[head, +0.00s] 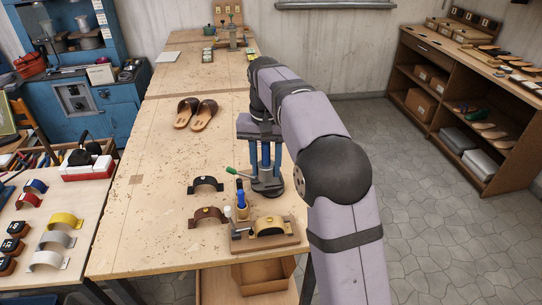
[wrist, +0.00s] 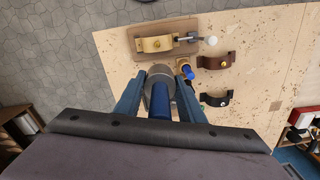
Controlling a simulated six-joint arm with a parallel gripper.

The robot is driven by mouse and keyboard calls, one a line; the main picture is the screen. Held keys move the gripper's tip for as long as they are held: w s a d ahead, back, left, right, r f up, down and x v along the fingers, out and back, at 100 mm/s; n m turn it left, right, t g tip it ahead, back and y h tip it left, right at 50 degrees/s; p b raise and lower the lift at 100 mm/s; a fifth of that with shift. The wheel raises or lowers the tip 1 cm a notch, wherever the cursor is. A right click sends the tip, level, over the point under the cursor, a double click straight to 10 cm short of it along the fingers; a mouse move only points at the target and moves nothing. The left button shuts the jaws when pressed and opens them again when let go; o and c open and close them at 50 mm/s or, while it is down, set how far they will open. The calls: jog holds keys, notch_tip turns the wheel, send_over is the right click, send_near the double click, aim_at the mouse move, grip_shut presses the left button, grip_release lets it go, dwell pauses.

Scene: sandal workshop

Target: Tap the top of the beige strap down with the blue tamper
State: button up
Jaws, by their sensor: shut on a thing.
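The beige strap (head: 270,227) arches over a wooden board (head: 289,237) at the bench's near right edge. It also shows near the top of the wrist view (wrist: 153,44), with a round stud on it. A metal clamp with a white knob (wrist: 212,41) lies beside it on the board. My gripper (head: 264,168) is shut on the blue tamper (wrist: 160,103), whose grey head (wrist: 160,75) points away from the wrist. In the head view the gripper is behind the strap, apart from it.
A wooden holder with a blue-handled tool (head: 241,197) stands behind the board. A green-handled lever (head: 231,170) is close to my gripper.

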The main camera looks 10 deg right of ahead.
jog(key=s+f+m, duration=0.2)
jog(key=s+f, duration=0.1)
jog(key=f, duration=0.2)
jog(key=shift+s+f, duration=0.2)
jog(key=shift+s+d+f, duration=0.1)
jog(key=b, duration=0.5)
send_over(270, 218)
notch_tip(270, 218, down, 5)
jog(key=shift+f, duration=0.15)
dwell(0.5)
notch_tip(270, 218, down, 3)
jog(key=shift+f+b, duration=0.1)
jog(key=shift+b, duration=1)
notch_tip(270, 218, up, 4)
jog(key=p, duration=0.3)
jog(key=shift+f, duration=0.35)
